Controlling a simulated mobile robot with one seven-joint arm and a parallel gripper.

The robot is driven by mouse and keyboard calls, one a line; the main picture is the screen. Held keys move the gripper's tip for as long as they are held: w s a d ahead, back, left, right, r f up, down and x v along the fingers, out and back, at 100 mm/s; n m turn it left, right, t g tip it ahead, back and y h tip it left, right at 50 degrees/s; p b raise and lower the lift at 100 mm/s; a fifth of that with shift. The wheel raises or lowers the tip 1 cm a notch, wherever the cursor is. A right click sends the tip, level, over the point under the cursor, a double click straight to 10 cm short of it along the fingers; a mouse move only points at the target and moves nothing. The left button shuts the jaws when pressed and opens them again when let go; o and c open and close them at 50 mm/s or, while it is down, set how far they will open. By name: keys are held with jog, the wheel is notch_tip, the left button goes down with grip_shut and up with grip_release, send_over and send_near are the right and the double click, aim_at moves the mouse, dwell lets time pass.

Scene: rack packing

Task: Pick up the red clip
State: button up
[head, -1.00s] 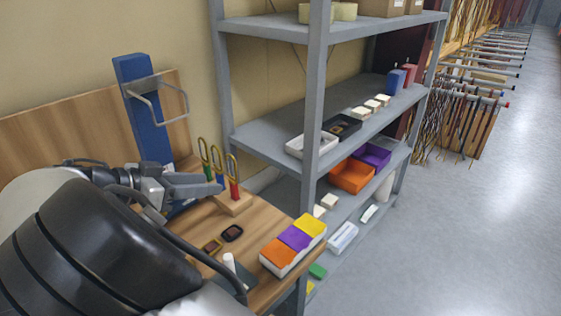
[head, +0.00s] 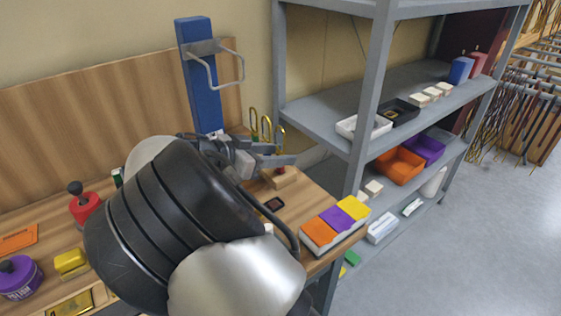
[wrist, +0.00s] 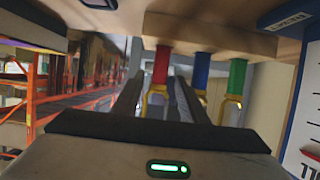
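The red clip (wrist: 161,68) stands in a wooden holder block (wrist: 215,36), beside a blue clip (wrist: 202,70) and a green clip (wrist: 237,76). Each has a gold loop. The wrist view shows the block at the top and the loops below. My gripper (wrist: 157,92) is open, with one dark finger on each side of the red clip. A gap seems to remain between clip and fingers. In the head view, my gripper (head: 284,153) is at the holder (head: 281,179). The red clip's loop (head: 280,136) rises above the fingers, which partly hide its body.
A blue upright post with a metal handle (head: 200,75) stands behind my arm. A box with orange, purple and yellow sections (head: 335,226) sits at the table's right edge. Grey shelving (head: 345,140) stands right of the table. Open floor (head: 460,260) lies beyond.

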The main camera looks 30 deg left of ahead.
jog(key=x, duration=0.5)
jog(key=shift+s+f, duration=0.15)
jog(key=shift+f, duration=0.2)
grip_shut()
